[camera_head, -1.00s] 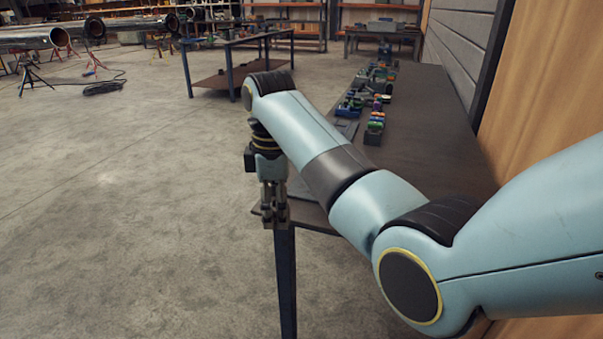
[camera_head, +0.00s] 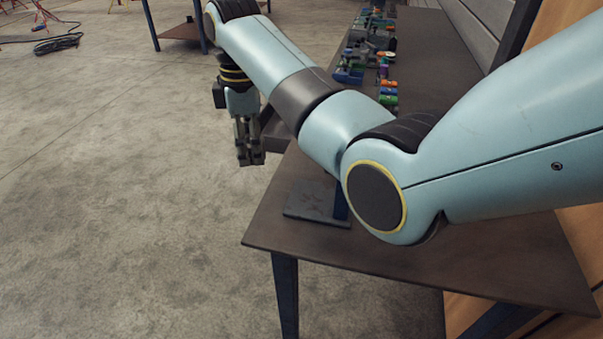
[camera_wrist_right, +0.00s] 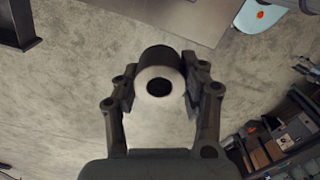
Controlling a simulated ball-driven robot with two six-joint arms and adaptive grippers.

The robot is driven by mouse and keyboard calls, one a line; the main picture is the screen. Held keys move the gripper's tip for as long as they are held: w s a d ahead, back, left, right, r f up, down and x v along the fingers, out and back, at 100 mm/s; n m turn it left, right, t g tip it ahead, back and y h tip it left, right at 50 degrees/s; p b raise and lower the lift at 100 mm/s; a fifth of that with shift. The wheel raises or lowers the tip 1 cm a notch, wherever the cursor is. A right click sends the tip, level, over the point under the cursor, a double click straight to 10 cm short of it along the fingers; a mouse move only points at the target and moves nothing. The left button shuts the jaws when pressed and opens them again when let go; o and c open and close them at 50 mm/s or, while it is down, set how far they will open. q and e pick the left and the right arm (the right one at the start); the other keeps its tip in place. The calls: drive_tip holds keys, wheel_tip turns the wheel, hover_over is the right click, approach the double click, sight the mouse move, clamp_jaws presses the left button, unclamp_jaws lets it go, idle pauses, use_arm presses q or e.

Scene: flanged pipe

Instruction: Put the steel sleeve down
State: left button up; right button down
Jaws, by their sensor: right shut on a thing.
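The steel sleeve (camera_wrist_right: 160,60) shows in the right wrist view as a short, thick tube with a dark side, a pale end face and a round bore. My right gripper (camera_wrist_right: 158,84) is shut on it, with one finger on each side. In the head view my right gripper (camera_head: 246,156) points down over the floor, left of the bench. The sleeve cannot be made out clearly there. My left gripper is not in view.
The dark bench (camera_head: 470,257) has a clear front part, partly behind my right arm. A dark flat plate (camera_head: 312,205) lies near its left edge. Several small coloured tools and parts (camera_head: 388,92) lie farther back. The concrete floor (camera_head: 110,200) at left is clear.

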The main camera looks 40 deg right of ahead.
sight(306, 192)
drive_tip(key=s+d+f, duration=0.1)
drive_tip(key=d, duration=0.1)
drive_tip(key=s+d+f+p, duration=0.1)
drive_tip(key=d+f, duration=0.1)
drive_tip(key=s+d+f, duration=0.1)
drive_tip(key=s+d, duration=0.1)
drive_tip(key=d, duration=0.1)
drive_tip(key=shift+f, duration=0.2)
drive_tip(key=shift+s+d+f+p, duration=0.2)
drive_tip(key=shift+s+d+f, duration=0.05)
drive_tip(key=shift+d+f, duration=0.25)
drive_tip(key=shift+s+d+f+p, duration=0.15)
drive_tip(key=shift+s+d+f, duration=0.15)
drive_tip(key=shift+d, duration=0.2)
wheel_tip(306, 192, down, 4)
drive_tip(key=shift+r, duration=0.25)
drive_tip(key=shift+f, duration=0.35)
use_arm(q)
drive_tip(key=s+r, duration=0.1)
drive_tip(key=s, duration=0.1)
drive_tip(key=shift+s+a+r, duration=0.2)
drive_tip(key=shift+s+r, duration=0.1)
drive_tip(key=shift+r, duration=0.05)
use_arm(e)
drive_tip(key=c, duration=0.7)
unclamp_jaws()
